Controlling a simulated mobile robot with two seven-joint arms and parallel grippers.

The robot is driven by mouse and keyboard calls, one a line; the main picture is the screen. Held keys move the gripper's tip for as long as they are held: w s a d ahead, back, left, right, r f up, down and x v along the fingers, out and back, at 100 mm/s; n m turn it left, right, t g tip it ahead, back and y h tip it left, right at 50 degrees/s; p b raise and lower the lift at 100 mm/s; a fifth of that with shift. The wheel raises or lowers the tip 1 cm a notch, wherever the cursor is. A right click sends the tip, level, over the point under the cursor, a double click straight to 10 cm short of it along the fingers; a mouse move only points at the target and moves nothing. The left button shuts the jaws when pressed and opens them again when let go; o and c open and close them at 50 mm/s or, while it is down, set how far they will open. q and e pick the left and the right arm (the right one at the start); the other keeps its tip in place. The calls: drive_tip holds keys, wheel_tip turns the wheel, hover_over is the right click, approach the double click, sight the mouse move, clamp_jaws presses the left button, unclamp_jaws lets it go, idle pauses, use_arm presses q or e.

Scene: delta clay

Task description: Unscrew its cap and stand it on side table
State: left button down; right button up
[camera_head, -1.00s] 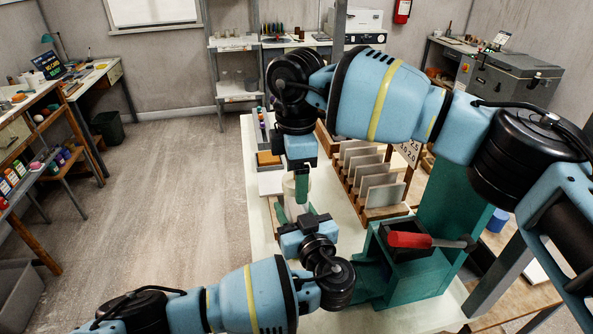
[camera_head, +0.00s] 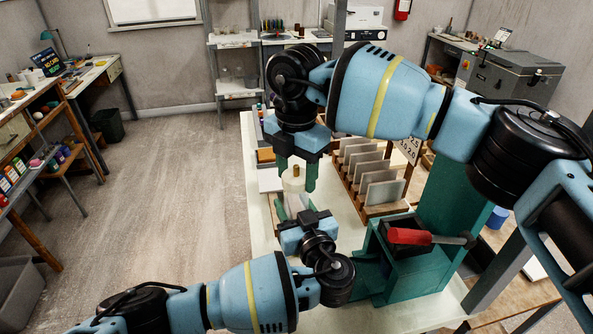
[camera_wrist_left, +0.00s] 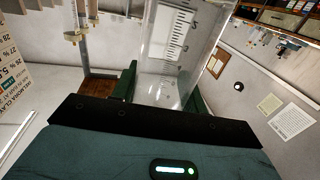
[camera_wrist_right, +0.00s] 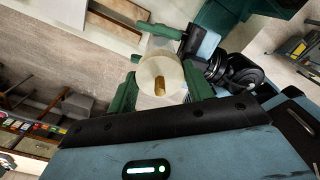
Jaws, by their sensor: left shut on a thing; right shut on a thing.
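A clear bottle (camera_wrist_left: 165,60) with a printed scale is upright between the fingers of my left gripper (camera_head: 291,211), which is shut on it above the pale table. Its round cream cap (camera_wrist_right: 160,78) with a small brown spot at its centre faces the right wrist camera. My right gripper (camera_head: 297,180) points down from above, with one finger on each side of the cap, shut on it. The cap also shows in the head view (camera_head: 293,185). I cannot tell whether the cap is still threaded on the bottle. I cannot tell which surface is the side table.
The pale table (camera_head: 345,238) is under both grippers. A wooden rack of grey tiles (camera_head: 382,193) stands close to their right. Open floor (camera_head: 190,190) lies to the left.

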drive_tip(key=n, duration=1.2)
drive_tip(key=shift+r+n, duration=0.1)
drive_tip(key=shift+n, duration=0.2)
drive_tip(key=n, duration=1.2)
drive_tip(key=shift+n, duration=0.3)
drive_tip(key=n, duration=0.4)
drive_tip(key=shift+n, duration=0.3)
drive_tip(key=n, duration=1)
drive_tip(key=shift+n, duration=0.4)
drive_tip(key=n, duration=0.5)
